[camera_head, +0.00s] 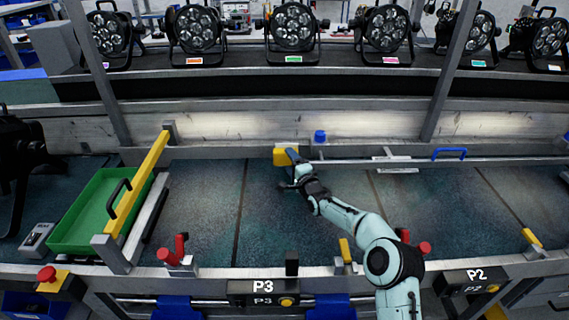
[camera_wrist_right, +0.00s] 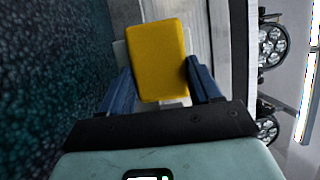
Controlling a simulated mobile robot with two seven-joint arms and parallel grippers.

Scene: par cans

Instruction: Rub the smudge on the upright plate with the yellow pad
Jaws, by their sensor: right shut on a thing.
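My right gripper (camera_head: 292,157) reaches to the back edge of the work surface. It is shut on the yellow pad (camera_head: 281,157), which also shows between the two blue fingers in the right wrist view (camera_wrist_right: 158,52). A pale upright plate (camera_wrist_right: 120,52) shows behind the pad in the wrist view, with only its edges visible. The pad covers most of this plate, and I cannot tell whether the two touch. I can make out no smudge on the visible part of the plate. My left gripper is not in view.
A green tray (camera_head: 66,240) and a yellow bar (camera_head: 137,183) are at the left. A blue knob (camera_head: 320,136) stands just right of the pad. A metal rail (camera_head: 420,162) with a blue handle (camera_head: 450,153) runs along the back right. The dark surface left of my arm is clear.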

